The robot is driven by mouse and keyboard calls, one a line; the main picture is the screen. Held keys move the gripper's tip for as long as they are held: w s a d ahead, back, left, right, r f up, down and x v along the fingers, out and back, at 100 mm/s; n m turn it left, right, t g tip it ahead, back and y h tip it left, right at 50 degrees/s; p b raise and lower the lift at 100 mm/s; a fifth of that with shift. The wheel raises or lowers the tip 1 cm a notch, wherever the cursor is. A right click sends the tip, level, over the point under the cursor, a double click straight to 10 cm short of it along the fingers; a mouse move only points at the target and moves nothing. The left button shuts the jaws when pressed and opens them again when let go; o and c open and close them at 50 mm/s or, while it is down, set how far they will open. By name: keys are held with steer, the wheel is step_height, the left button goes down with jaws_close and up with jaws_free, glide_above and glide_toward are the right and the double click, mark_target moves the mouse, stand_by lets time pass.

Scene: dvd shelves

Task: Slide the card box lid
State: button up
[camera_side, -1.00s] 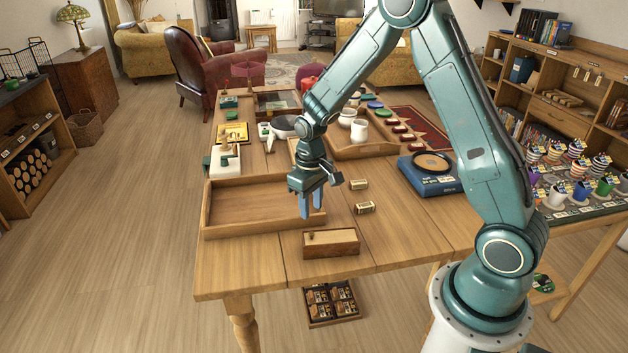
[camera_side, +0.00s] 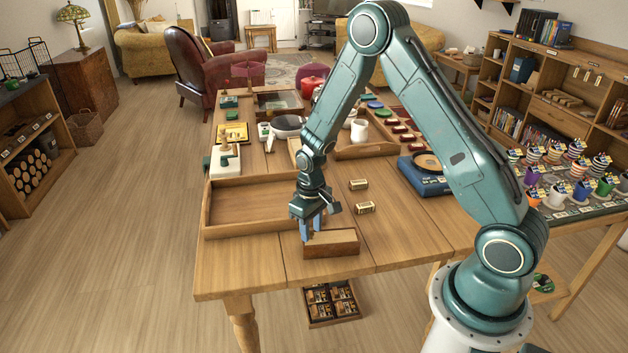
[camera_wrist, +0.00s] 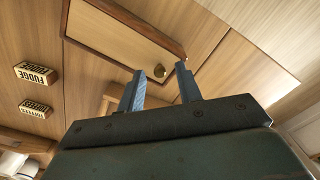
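The card box (camera_side: 335,247) is a long low wooden box near the table's front edge. Its paler lid (camera_side: 334,237) is on top; the lid also shows in the wrist view (camera_wrist: 118,38). A small brass knob (camera_wrist: 159,71) sits near one end of the lid. My gripper (camera_side: 311,235) points down at the left end of the box, and its fingers hide the knob in the side view. In the wrist view the gripper (camera_wrist: 160,69) is open, with the knob seen between its two blue fingertips. I cannot tell whether the fingers touch the lid.
A large empty wooden tray (camera_side: 250,202) lies just behind and left of the box. Two small label blocks, FUDGE (camera_wrist: 36,73) and TOFFEE (camera_wrist: 36,109), stand behind it. A blue device (camera_side: 430,178) is at the right. The table right of the box is clear.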

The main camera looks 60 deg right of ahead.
jaws_close()
steer(key=w+a, duration=0.4)
steer(key=w, duration=0.1)
steer(key=w+a, duration=0.2)
steer(key=w, duration=0.1)
steer(key=shift+a, duration=0.35)
jaws_free()
steer(key=shift+r, duration=0.15)
step_height(320, 180, up, 14)
steer(key=shift+f, duration=0.2)
stand_by(0.5)
